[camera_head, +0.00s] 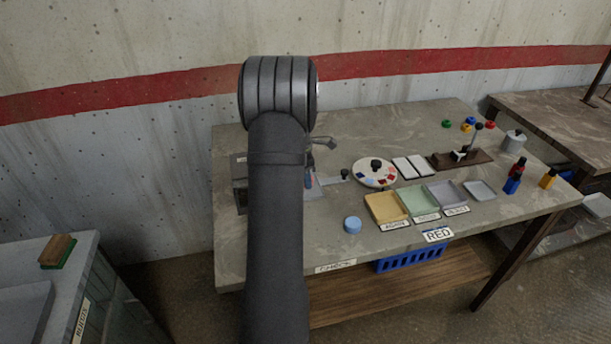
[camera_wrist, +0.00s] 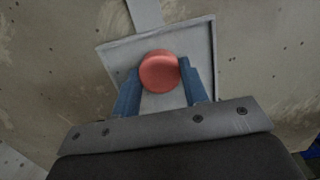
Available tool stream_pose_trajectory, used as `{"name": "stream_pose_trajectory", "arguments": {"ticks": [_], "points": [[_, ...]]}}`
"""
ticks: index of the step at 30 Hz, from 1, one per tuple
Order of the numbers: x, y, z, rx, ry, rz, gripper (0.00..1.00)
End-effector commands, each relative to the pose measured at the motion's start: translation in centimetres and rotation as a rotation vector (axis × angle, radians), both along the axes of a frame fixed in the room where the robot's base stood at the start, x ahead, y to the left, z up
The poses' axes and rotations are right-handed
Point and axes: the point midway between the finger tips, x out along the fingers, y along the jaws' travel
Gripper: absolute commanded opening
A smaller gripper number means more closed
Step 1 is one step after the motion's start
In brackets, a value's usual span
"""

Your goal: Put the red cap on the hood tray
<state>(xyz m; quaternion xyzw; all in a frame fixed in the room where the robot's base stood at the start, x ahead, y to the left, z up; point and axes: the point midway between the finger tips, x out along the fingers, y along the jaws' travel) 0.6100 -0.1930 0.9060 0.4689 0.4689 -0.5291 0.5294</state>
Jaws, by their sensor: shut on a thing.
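In the wrist view my gripper (camera_wrist: 159,72) is shut on the round red cap (camera_wrist: 159,69), one blue finger on each side of it. The cap is over a pale grey square tray with a raised rim (camera_wrist: 206,45), which appears to be the hood tray. The cap lies within the tray's outline. I cannot tell whether it touches the tray floor or hangs above it. In the head view my arm hides most of the gripper, the cap and the tray. A dark hood-like box (camera_head: 239,170) shows partly at the arm's left.
The grey table holds a light blue round lid (camera_head: 352,225), a round palette (camera_head: 375,172) and yellow (camera_head: 386,207), green (camera_head: 418,203) and grey (camera_head: 447,194) trays to the right. Several coloured caps lie near the back right. Bare tabletop shows at the front left.

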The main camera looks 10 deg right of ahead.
Motion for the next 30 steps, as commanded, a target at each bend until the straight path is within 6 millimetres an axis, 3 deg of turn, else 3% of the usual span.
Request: {"name": "stream_pose_trajectory", "arguments": {"ticks": [14, 15, 18, 30], "points": [[-0.01, 0.00, -0.52, 0.000, 0.001, 0.000, 0.28], [0.00, 0.00, -0.51, 0.000, 0.000, 0.000, 0.46], [0.00, 0.00, -0.50, 0.000, 0.000, 0.000, 0.66], [0.04, -0.01, 0.18, -0.001, -0.002, 0.000, 0.66]]}}
